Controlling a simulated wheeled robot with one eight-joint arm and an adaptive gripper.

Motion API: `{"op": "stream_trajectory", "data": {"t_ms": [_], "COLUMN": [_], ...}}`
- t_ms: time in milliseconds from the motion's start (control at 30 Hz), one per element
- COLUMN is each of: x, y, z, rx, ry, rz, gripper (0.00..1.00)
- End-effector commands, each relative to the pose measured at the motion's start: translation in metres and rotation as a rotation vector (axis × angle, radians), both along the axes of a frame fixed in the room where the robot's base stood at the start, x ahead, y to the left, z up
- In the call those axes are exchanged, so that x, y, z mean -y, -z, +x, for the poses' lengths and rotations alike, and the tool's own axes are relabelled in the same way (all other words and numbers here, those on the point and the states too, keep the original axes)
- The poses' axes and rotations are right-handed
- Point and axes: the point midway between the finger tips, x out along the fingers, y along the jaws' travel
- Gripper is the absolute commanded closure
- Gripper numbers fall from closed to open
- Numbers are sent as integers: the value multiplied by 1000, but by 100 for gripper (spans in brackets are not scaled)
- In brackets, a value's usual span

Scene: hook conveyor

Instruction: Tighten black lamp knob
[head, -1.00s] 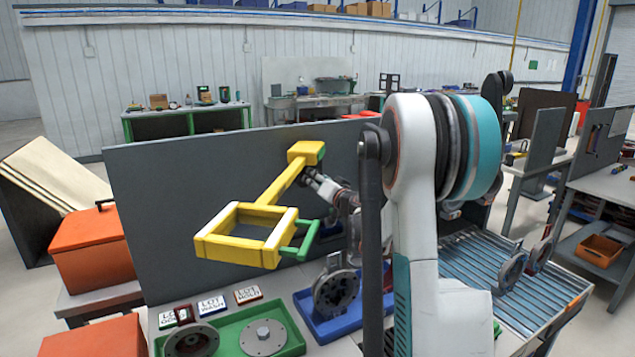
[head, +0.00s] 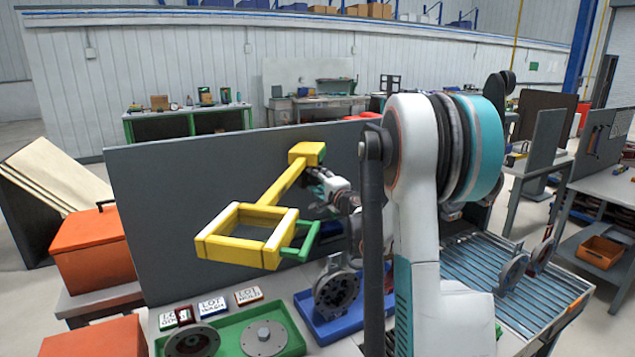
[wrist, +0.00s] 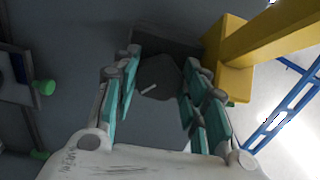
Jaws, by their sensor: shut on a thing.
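The lamp (head: 245,238) is a yellow square frame with a green handle, on a yellow arm that runs up to a block (head: 306,153) by the grey panel. In the wrist view the yellow block (wrist: 228,65) is at the upper right. The black lamp knob (wrist: 157,80) is a dark round shape with a short white mark, between my fingers. My gripper (wrist: 157,92) is shut on the knob, with teal finger pads on its left and right sides. In the head view my gripper (head: 316,174) is just below the block, and the knob is not distinguishable there.
The grey panel (head: 200,185) stands behind the lamp. A green tray (head: 232,325) and a blue tray (head: 340,322) hold round metal parts below. Label cards lie behind the green tray. An orange box (head: 90,250) is at the left, a roller conveyor (head: 500,270) at the right.

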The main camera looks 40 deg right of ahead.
Motion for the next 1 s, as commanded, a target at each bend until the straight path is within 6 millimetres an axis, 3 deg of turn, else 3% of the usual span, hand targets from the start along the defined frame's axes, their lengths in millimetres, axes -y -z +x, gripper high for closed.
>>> {"op": "stream_trajectory", "data": {"t_ms": [1000], "x": [3], "y": [-3], "z": [-1], "rx": [226], "ry": [1], "rz": [938], "gripper": [84]}}
